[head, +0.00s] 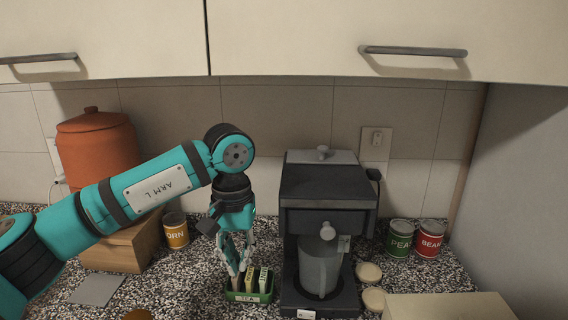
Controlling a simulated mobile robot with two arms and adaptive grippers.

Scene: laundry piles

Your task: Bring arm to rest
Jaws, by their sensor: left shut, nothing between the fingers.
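My left arm (150,190) comes in from the left and bends down at its wrist. My left gripper (236,270) points down at the left end of the green tea box (249,297), just left of the coffee machine. Its fingers are shut with nothing between them. The fingertips overlap the upright tea packets (263,279) in this view; I cannot tell whether they touch. My right gripper is not in view.
The black coffee machine (328,190) with a grey mug (320,266) stands close to the gripper's right. A corn can (176,231), a wooden box (125,248) and an orange pot (97,150) are behind the arm. Cupboards (300,35) hang above. Cans (429,239) stand right.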

